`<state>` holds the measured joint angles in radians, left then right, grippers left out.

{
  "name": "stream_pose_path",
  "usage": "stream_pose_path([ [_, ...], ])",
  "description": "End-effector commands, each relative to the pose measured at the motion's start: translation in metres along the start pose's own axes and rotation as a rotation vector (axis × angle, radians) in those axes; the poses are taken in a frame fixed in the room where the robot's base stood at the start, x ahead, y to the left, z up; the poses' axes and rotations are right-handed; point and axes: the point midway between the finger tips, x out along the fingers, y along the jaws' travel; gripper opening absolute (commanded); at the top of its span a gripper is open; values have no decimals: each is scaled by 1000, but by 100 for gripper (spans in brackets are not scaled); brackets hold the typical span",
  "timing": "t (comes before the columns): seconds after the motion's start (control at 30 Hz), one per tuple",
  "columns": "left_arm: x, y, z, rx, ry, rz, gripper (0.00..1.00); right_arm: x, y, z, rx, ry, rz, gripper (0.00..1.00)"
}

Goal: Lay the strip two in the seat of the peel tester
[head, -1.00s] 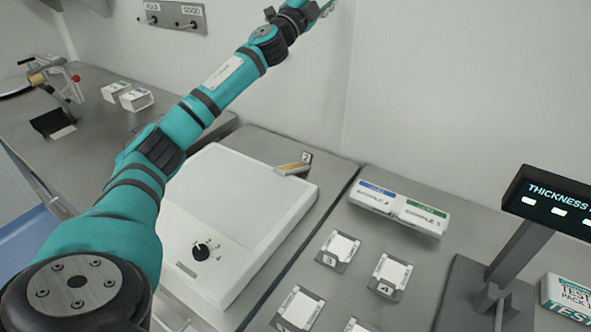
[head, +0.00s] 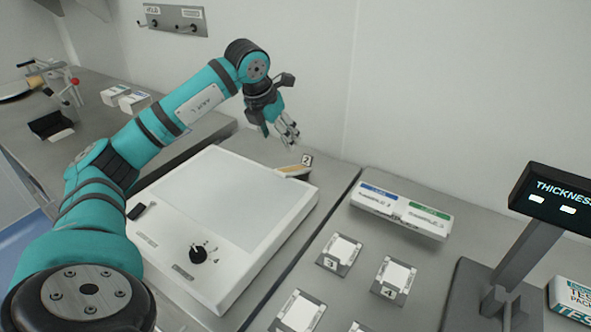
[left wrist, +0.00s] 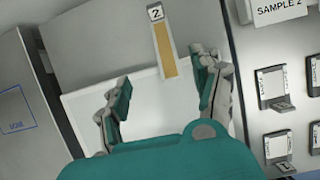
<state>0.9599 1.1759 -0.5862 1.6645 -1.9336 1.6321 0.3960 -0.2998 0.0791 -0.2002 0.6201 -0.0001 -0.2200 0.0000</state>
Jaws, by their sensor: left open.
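Strip two (head: 291,170) is a narrow tan strip with a white tag marked 2 at one end. It lies at the back right corner of a white box with a dial. In the left wrist view, strip two (left wrist: 168,55) shows ahead of the fingers, nearer the right one. I cannot tell any peel tester for certain. My right gripper is out of view.
The white box (head: 165,238) has a bare, pale top. Right of it lie several numbered sample plates (head: 341,254) and a sample box (head: 400,212). A thickness display (head: 555,200) stands at the right. A device with a red knob (head: 75,82) stands far left.

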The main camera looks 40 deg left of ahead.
Motion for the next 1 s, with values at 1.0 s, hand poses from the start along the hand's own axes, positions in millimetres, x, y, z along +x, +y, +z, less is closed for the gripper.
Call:
stream_pose_path([
  [1.0, 153, -9, 3, -1, 1, -6, 65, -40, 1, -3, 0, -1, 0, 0],
])
